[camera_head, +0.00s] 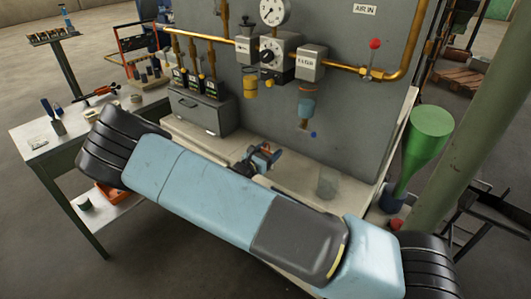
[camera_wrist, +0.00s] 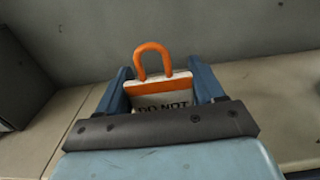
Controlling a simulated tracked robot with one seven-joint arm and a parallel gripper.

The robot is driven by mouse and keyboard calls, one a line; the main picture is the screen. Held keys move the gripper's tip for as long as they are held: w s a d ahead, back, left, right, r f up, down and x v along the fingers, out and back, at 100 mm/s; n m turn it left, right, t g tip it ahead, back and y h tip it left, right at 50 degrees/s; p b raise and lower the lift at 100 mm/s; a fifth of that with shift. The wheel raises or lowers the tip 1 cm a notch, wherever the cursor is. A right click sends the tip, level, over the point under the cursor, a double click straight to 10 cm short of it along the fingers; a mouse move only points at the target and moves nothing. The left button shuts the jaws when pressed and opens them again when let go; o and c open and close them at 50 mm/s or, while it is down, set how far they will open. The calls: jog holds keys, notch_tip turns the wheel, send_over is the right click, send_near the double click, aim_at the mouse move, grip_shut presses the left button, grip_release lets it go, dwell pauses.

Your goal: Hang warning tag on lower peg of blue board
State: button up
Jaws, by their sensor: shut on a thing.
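The warning tag (camera_wrist: 162,92) is a white plate with an orange band, a thick orange loop on top and the partly hidden words "DO NOT". My gripper (camera_wrist: 159,80) is shut on it, with a blue finger at each side and the loop standing free above. In the head view my gripper (camera_head: 263,156) is over the pale bench, in front of the grey panel, with the tag barely visible there. I cannot make out a blue board or its pegs in either view.
The grey panel (camera_head: 345,125) carries brass pipes, a gauge (camera_head: 273,11) and a red-knobbed lever (camera_head: 374,45). A grey drawer box (camera_head: 203,112) stands on the bench to the left. A clear cup (camera_head: 328,182) and a green funnel (camera_head: 428,135) are to the right.

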jog(key=shift+f, duration=0.15)
jog(key=o, duration=1)
jog(key=shift+a, duration=0.1)
